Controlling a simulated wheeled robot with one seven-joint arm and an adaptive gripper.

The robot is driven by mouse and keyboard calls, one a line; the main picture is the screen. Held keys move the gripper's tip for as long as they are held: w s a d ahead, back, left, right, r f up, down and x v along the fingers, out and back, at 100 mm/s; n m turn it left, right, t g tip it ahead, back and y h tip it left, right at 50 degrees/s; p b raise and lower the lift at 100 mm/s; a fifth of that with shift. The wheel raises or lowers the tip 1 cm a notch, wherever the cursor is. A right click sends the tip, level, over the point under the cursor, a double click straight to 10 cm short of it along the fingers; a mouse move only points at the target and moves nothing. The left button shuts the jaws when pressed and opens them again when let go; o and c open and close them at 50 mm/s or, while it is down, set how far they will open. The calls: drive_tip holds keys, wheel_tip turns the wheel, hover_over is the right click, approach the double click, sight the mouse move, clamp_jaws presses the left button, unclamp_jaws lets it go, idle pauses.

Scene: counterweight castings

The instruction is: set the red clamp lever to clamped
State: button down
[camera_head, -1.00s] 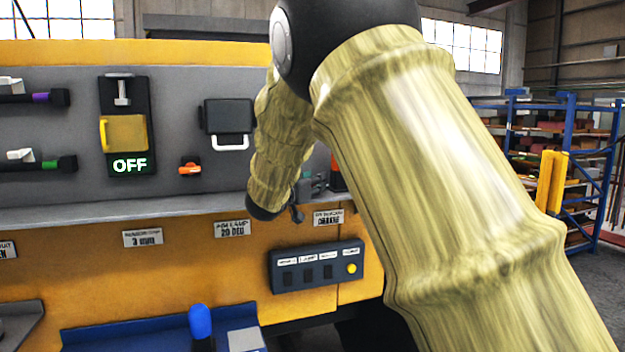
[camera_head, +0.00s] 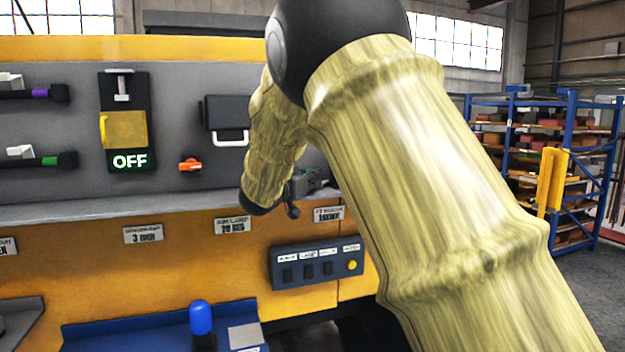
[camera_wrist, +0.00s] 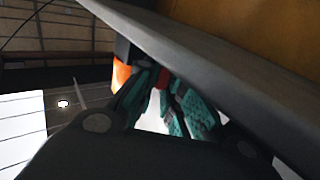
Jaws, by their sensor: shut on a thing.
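A small red piece (camera_wrist: 163,77), which looks like part of the red clamp lever, shows between the teal fingers of my gripper (camera_wrist: 155,98) in the wrist view. The gripper is shut on it. Most of the lever is hidden by the fingers, so I cannot tell its setting. In the head view my gripper's grey-black body (camera_head: 306,184) shows just above the shelf edge, partly behind my arm. Its fingertips and the lever are hidden there.
A grey shelf edge (camera_wrist: 215,75) runs close beside the fingers, and an orange part (camera_wrist: 121,75) stands near them. In the head view are an orange knob (camera_head: 190,164), a panel reading OFF (camera_head: 129,161), a switch box (camera_head: 317,266) and a blue rack (camera_head: 567,150).

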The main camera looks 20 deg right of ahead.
drive_tip(key=c, duration=1.5)
unclamp_jaws()
drive_tip(key=shift+w+f, duration=0.1)
drive_tip(key=v, duration=1.2)
